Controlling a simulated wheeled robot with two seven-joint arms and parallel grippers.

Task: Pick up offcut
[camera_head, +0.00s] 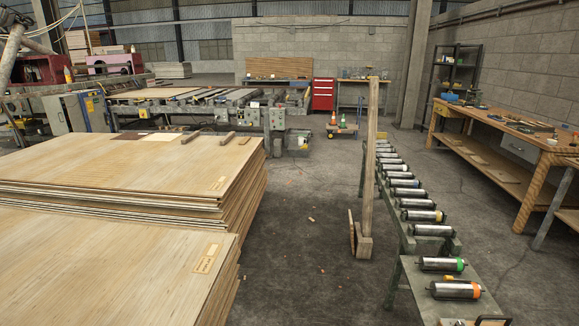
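Several small wood pieces that could be the offcut show in the head view; I cannot tell which one is meant. A brown wood strip (190,137) and a lighter strip (229,138) lie on the far veneer stack (120,171), near its back edge. A third short strip (243,141) lies at that stack's back right corner. A small pale scrap (311,220) lies on the floor in the aisle. Neither of my grippers can be made out in this view.
A nearer veneer stack (100,270) fills the lower left. A wooden post (371,170) stands beside the roller conveyor (424,216) on the right. A long workbench (500,124) runs along the right wall. The concrete aisle between stacks and conveyor is mostly clear.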

